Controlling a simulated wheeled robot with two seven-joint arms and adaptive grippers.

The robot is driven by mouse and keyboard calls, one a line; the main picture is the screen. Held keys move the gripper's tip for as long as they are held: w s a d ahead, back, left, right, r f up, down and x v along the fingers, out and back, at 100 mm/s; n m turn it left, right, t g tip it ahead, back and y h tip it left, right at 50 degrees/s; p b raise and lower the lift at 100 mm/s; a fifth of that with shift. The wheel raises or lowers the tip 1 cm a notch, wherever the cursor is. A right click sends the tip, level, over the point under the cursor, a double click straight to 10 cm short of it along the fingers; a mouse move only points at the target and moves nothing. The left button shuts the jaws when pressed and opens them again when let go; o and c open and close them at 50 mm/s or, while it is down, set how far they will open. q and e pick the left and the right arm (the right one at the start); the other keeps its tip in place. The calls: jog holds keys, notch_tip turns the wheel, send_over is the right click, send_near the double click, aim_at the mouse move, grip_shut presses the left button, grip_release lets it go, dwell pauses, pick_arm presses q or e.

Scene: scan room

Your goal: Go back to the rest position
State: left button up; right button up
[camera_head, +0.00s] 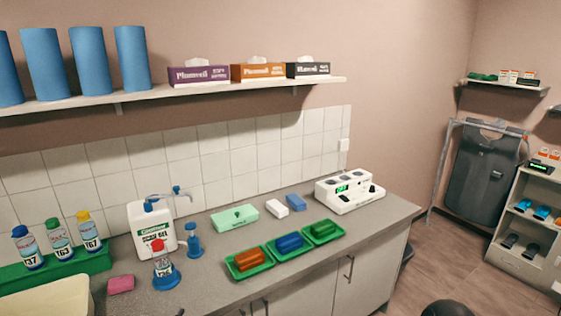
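Neither of my grippers shows in the head view, so how they stand is hidden. The counter (215,295) holds three green trays in a row. The left tray (237,275) holds an orange item (250,259), the middle tray (276,258) a blue item (290,242), and the right tray (310,241) a dark green item (323,229). A red-capped bottle (161,257) stands upright at a round blue base (166,280).
A gel jug (152,231), a green rack (92,263) with three bottles, a pink block (121,285) and a white device (348,194) stand on the counter. A wall shelf (130,102) hangs above. Floor (455,262) shows at right, with a dark round object (449,308).

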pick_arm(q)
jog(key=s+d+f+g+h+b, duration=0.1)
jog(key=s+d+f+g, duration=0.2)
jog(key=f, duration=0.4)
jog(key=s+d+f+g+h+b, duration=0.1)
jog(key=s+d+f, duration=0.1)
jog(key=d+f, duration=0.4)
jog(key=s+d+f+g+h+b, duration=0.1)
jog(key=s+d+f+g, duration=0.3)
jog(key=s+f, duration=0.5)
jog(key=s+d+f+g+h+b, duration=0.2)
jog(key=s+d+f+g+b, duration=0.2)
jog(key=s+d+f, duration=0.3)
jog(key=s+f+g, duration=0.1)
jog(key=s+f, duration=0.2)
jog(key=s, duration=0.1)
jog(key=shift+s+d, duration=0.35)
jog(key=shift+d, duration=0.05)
